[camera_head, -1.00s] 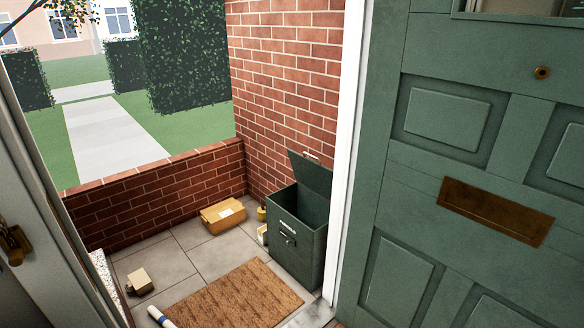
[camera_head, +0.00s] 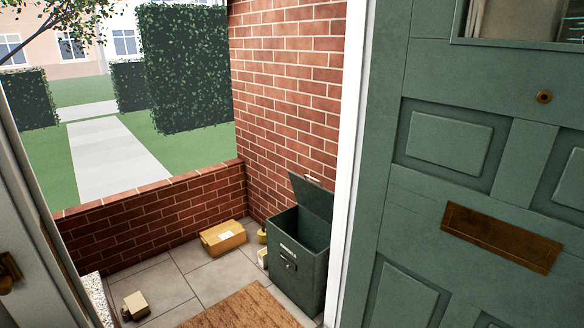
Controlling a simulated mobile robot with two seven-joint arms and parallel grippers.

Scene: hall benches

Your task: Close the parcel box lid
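The parcel box (camera_head: 293,268) is a dark green upright bin on the porch paving, against the brick wall and beside the white door frame. Its lid (camera_head: 311,195) stands open, tilted up at the back towards the brick wall. The inside of the box shows dark, and I cannot tell what lies in it. A pale label and a latch show on its front. Neither of my grippers is in view.
The open green door (camera_head: 440,200) fills the right side. A cardboard parcel (camera_head: 223,237) lies by the low brick wall (camera_head: 150,220). A smaller box (camera_head: 136,304) sits at front left. A brown doormat (camera_head: 243,309) lies before the parcel box.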

